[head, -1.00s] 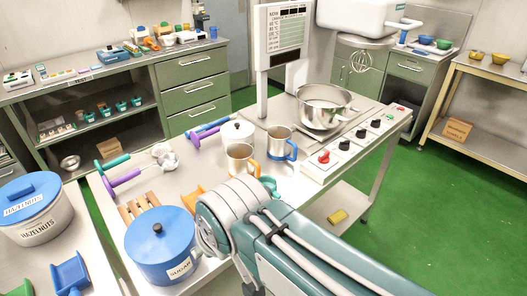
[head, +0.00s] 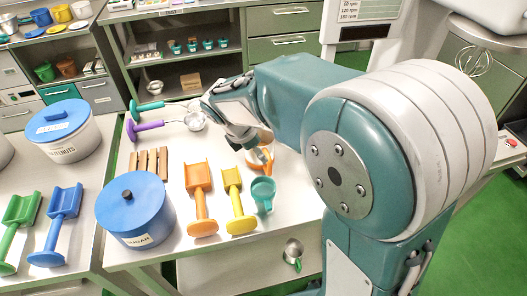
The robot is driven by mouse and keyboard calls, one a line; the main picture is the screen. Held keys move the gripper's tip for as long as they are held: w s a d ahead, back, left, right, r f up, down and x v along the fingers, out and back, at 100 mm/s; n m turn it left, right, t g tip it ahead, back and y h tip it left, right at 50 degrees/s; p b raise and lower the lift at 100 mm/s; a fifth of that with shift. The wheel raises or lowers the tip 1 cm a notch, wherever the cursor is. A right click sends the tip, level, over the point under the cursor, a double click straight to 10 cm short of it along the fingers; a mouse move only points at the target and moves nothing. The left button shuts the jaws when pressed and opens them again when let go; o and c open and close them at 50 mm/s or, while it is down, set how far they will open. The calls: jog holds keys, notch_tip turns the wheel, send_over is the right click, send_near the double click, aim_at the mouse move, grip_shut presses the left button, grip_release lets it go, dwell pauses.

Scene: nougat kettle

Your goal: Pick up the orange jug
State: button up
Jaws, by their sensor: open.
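My gripper (head: 247,141) is open, pointing down close above the jug. Its fingers cover the jug's upper part, and I cannot tell whether they touch it. My arm hides the table area behind and to the right of the jug.
A teal cup (head: 263,194), a yellow scoop (head: 236,200) and an orange scoop (head: 200,200) lie in front of the jug. A blue-lidded sugar pot (head: 136,212) stands to the left. Ladles with teal (head: 148,107) and purple (head: 149,126) handles lie behind.

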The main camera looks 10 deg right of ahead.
aim_at(268, 173)
jog(key=shift+n, duration=0.3)
jog(key=x, duration=1)
jog(key=shift+s+f, duration=0.1)
jog(key=shift+f, duration=0.2)
jog(key=shift+a+f, duration=0.15)
jog(key=shift+f, duration=0.25)
grip_shut()
